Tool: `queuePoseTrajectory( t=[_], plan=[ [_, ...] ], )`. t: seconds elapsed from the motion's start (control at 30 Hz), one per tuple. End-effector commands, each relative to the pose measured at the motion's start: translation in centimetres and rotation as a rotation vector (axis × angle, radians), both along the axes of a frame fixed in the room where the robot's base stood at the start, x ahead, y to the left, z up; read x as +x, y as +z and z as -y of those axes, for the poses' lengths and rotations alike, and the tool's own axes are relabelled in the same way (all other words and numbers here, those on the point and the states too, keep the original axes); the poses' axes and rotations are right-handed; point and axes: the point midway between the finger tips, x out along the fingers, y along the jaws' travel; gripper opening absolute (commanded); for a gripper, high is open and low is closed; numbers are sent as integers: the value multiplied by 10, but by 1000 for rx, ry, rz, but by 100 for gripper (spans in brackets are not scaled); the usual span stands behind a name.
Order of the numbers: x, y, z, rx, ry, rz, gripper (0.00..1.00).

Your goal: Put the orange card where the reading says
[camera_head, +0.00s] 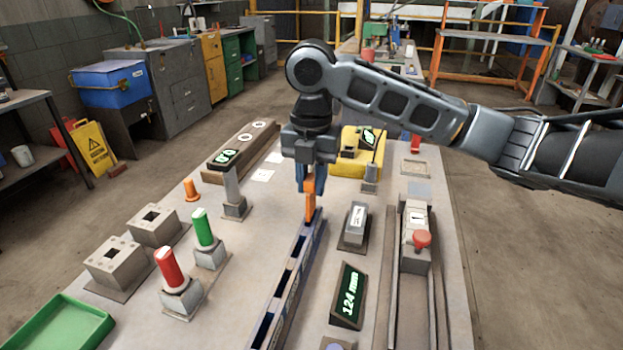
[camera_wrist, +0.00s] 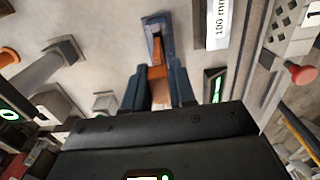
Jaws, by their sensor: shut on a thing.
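My gripper (camera_head: 304,178) is shut on the orange card (camera_head: 309,206) and holds it upright over the far end of a long blue slotted rack (camera_head: 290,285). The card's lower end is at the rack's far slot; I cannot tell how deep it is in. In the wrist view the orange card (camera_wrist: 158,82) shows between the dark blue fingers, with the rack's end (camera_wrist: 157,22) beyond it. A tilted dark display (camera_head: 348,296) right of the rack reads "124 mm" in green. The rack's nearer slots look empty.
Right of the rack stand a grey block (camera_head: 355,226) with a white label and a rail with a red knob (camera_head: 421,238). Left are red (camera_head: 169,267) and green (camera_head: 203,228) cylinders on bases, holed blocks (camera_head: 120,262) and a green tray (camera_head: 60,335). A yellow device (camera_head: 345,165) stands behind.

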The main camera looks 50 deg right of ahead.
Motion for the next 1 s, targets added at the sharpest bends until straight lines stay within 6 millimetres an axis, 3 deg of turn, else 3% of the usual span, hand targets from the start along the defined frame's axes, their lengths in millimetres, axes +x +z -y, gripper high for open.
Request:
queuePoseTrajectory(
  t=[1.0],
  plan=[
    [0, -17, 0, 0, 0, 0, 0]
  ],
)
